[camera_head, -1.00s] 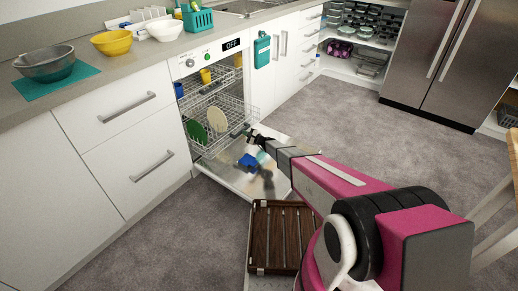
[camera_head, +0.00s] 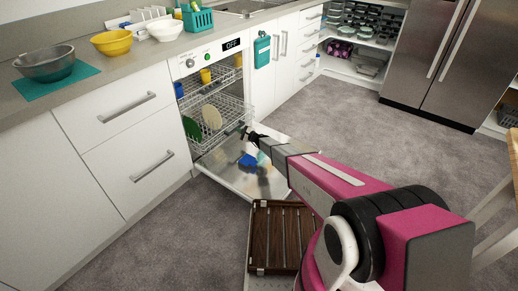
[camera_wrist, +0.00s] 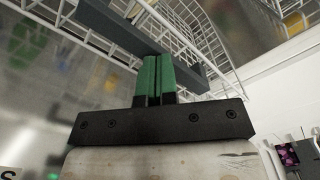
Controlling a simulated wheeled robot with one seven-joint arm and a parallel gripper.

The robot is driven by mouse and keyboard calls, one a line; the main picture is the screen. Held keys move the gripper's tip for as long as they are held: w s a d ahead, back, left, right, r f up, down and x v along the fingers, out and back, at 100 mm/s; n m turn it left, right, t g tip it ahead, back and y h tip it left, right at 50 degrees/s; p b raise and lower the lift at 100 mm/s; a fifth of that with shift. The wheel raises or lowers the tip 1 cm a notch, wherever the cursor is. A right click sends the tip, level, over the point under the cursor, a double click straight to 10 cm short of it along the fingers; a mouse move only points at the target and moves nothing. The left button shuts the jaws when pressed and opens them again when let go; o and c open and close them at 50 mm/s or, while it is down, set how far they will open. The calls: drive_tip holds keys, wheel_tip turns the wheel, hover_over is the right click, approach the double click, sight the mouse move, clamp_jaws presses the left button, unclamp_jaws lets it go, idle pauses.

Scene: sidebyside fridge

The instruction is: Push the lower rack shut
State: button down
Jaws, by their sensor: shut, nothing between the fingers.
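The lower rack (camera_head: 222,122) is a white wire basket, partly out of the dishwasher over its open door (camera_head: 225,178). It holds a green plate (camera_head: 192,129) and a cream plate (camera_head: 211,117). My gripper (camera_head: 243,131) is at the rack's front right edge. In the wrist view, my gripper's green fingertips (camera_wrist: 154,76) are together and empty, against or very close to a dark grey bar (camera_wrist: 125,35) along the rack's wire front (camera_wrist: 178,38). I cannot tell for sure whether they touch.
The upper rack (camera_head: 208,82) holds blue and yellow cups. A brown slatted rack (camera_head: 280,236) is on the floor near my arm. The carpet to the right is clear.

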sight(232, 127)
drive_tip(key=shift+x, duration=5.25)
drive_tip(key=shift+x, duration=3.15)
drive_tip(key=shift+v, duration=4.1)
drive_tip(key=s+d+r+n+g+h, duration=0.3)
drive_tip(key=s+d+r, duration=0.5)
drive_tip(key=s+d, duration=0.7)
drive_tip(key=s+d+r+n+g+h, duration=0.3)
drive_tip(key=s+d+r+n+h, duration=0.3)
drive_tip(key=s+d, duration=0.8)
drive_tip(key=s+d+r+n+g+h, duration=0.3)
drive_tip(key=s+d+r, duration=0.9)
drive_tip(key=s, duration=1)
drive_tip(key=d+n+h, duration=0.2)
drive_tip(key=d+h, duration=0.1)
drive_tip(key=shift+s+d+g, duration=0.3)
drive_tip(key=shift+d+g, duration=0.05)
drive_tip(key=shift+g, duration=0.05)
